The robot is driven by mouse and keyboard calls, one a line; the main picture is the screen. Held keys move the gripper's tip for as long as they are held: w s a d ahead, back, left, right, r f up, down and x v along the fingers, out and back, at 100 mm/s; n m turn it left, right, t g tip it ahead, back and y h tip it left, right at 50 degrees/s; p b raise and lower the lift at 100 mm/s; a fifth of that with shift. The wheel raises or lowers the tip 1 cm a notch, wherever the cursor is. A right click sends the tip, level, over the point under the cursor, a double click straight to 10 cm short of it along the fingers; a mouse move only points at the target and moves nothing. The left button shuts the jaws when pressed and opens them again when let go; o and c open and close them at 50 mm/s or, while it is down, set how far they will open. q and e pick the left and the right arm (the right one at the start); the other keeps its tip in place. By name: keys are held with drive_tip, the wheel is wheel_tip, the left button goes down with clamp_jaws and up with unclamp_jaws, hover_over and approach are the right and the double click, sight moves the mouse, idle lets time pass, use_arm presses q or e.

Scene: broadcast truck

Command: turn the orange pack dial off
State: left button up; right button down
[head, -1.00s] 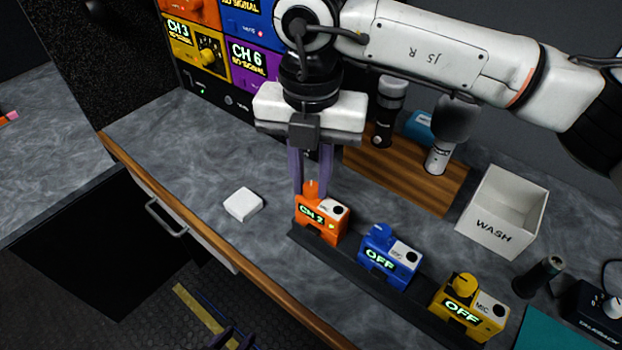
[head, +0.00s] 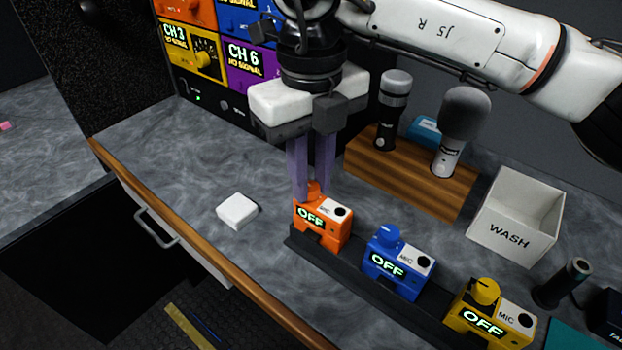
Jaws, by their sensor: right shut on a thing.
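The orange pack (head: 323,224) stands at the left end of a black strip on the counter. Its display reads OFF. Its orange dial (head: 314,190) is on top, partly hidden by gripper fingers. My right gripper (head: 312,185) comes down from above and is shut on the dial. My left gripper does not show clearly in the head view.
A blue pack (head: 398,263) and a yellow pack (head: 489,315) stand on the same black strip (head: 365,287), both reading OFF. A white block (head: 237,211) lies to the left. Microphones stand in a wooden block (head: 410,178) behind. A WASH bin (head: 515,216) is at right.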

sight(312, 188)
drive_tip(key=shift+n, duration=0.6)
drive_tip(key=c, duration=1.6)
unclamp_jaws()
drive_tip(key=shift+o, duration=0.2)
wheel_tip(312, 188, up, 10)
drive_tip(key=shift+r, duration=0.2)
